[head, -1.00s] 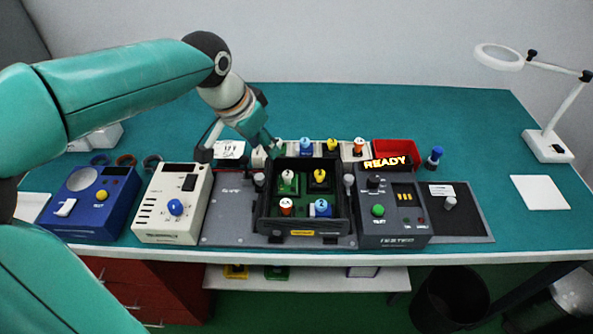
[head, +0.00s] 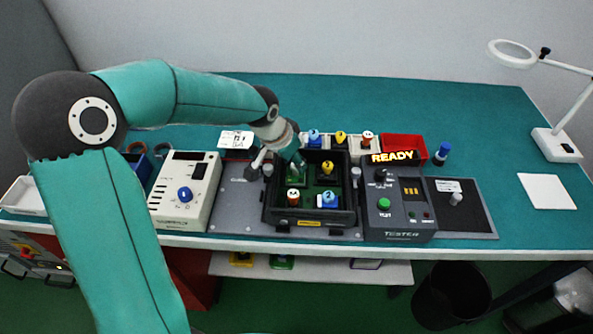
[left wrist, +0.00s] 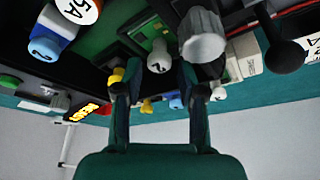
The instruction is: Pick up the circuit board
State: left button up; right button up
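The black tray (head: 312,219) of the tester holds several small boards with coloured, numbered knobs. The green circuit board (head: 295,180) in its back left spot is mostly covered by my left gripper (head: 282,158). In the left wrist view my left gripper's two fingers (left wrist: 158,95) stand apart. A white knob (left wrist: 159,57) on the green board (left wrist: 121,42) shows between and beyond them, with no visible contact. A yellow-knobbed board (head: 327,171) sits to the right; an orange-and-white knob (head: 293,197) and a blue-knobbed board (head: 328,199) sit in front. My right gripper is not in view.
The tester (head: 398,219) reading READY stands right of the tray. A cream instrument (head: 184,191) stands to the left. Several knobbed pieces and a red bin (head: 404,146) stand behind. The far teal table (head: 400,100) is clear.

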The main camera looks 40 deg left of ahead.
pick_arm(q)
jog(key=shift+x, duration=1.45)
jog(key=shift+w+d, duration=0.1)
grip_shut()
jog(key=shift+r, duration=0.15)
